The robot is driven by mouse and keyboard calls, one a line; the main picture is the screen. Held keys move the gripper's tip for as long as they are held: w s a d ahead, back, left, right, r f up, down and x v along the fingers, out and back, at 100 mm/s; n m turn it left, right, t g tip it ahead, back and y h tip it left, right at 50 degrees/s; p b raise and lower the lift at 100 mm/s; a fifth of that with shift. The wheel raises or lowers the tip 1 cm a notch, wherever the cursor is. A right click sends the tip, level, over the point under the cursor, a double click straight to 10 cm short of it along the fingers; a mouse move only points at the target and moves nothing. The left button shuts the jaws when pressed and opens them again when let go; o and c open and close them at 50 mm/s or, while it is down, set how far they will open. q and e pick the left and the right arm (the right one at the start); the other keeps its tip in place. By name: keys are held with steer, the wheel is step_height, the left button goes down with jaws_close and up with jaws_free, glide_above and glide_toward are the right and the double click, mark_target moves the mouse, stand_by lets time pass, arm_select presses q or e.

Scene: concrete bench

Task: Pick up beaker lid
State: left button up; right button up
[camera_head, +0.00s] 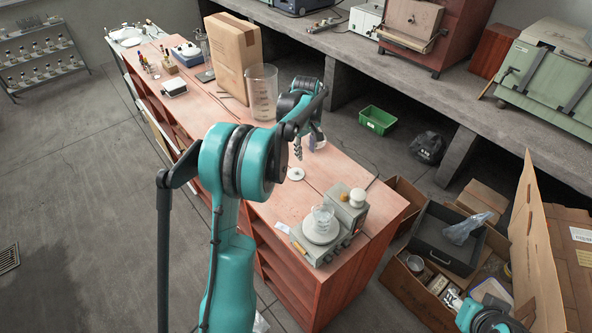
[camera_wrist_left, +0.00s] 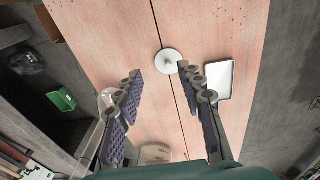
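The beaker lid, a white round disc with a small knob (camera_head: 296,174), lies flat on the reddish bench top.
A large clear beaker (camera_head: 262,93) stands by a cardboard box (camera_head: 232,58) behind my left arm. A balance (camera_head: 318,236) bearing a small glass beaker (camera_head: 322,218) stands at the near bench end. In the left wrist view a white tray (camera_wrist_left: 217,80) lies right of the lid.

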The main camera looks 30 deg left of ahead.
mark_target(296, 170)
arm_select(q)
steer(key=w+a+f+n, duration=0.1)
steer(key=f, duration=0.1)
steer(key=w+a+f+n, duration=0.1)
steer(key=a+f, duration=0.1)
steer(key=w+a+f+n+g+p, duration=0.1)
steer(key=a+f, duration=0.1)
steer(key=shift+a+f, duration=0.2)
steer(key=shift+f, duration=0.1)
step_height(296, 170, down, 8)
steer(key=shift+s+f+b, duration=0.1)
steer(key=shift+s+b, duration=0.05)
steer(key=shift+b, duration=0.5)
jaws_close()
